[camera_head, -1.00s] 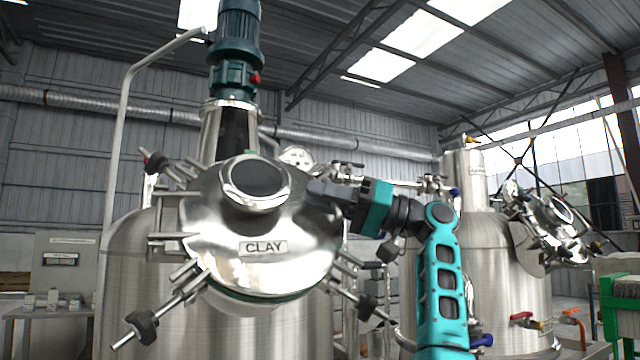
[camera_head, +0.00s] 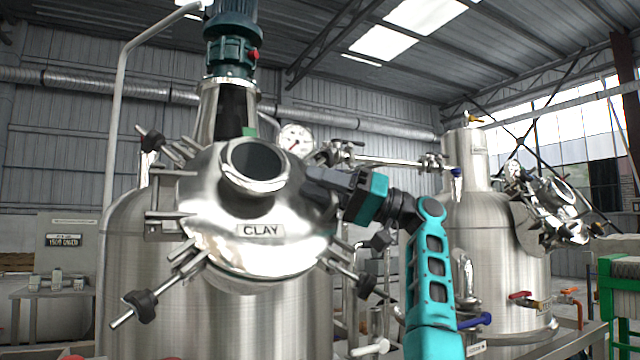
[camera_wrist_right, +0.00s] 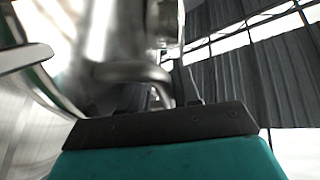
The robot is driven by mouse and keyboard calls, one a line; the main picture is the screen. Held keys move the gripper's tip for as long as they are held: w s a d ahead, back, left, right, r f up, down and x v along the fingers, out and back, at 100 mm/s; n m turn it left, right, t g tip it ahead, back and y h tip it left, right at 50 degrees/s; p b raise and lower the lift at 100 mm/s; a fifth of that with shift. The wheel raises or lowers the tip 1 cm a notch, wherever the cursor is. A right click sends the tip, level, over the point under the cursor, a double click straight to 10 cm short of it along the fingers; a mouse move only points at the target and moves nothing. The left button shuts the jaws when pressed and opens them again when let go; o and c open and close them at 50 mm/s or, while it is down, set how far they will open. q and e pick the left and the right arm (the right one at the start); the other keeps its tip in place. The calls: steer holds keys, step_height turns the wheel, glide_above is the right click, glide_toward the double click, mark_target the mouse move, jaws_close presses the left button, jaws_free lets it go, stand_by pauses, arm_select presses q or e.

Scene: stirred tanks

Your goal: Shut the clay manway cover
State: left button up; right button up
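The clay manway cover (camera_head: 207,215) is a shiny round steel dome with a "CLAY" label (camera_head: 261,231) and a short open port (camera_head: 257,160). It faces me at the front of the large steel tank (camera_head: 190,320). Its lower rim lies close over the manway opening; whether a gap is left I cannot tell. My right gripper (camera_head: 318,184) is at the cover's right edge, its dark fingers partly lost against the metal. In the right wrist view blurred steel lies close beyond my gripper body; the fingertips are hidden. My left gripper is not in view.
Swing clamps with black knobs (camera_head: 139,305) stick out around the cover. A gauge (camera_head: 296,139) and piping stand behind it. A second tank (camera_head: 490,275) with its own cover is at the right. A small table (camera_head: 48,292) stands at the left.

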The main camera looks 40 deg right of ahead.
steer(key=shift+o, duration=0.6)
steer(key=shift+s+d+f, duration=0.2)
steer(key=shift+s+d, duration=0.1)
steer(key=shift+d, duration=0.05)
steer(key=b+v, duration=0.1)
steer(key=v, duration=1.1)
steer(key=shift+b, duration=0.4)
steer(key=shift+r, duration=0.15)
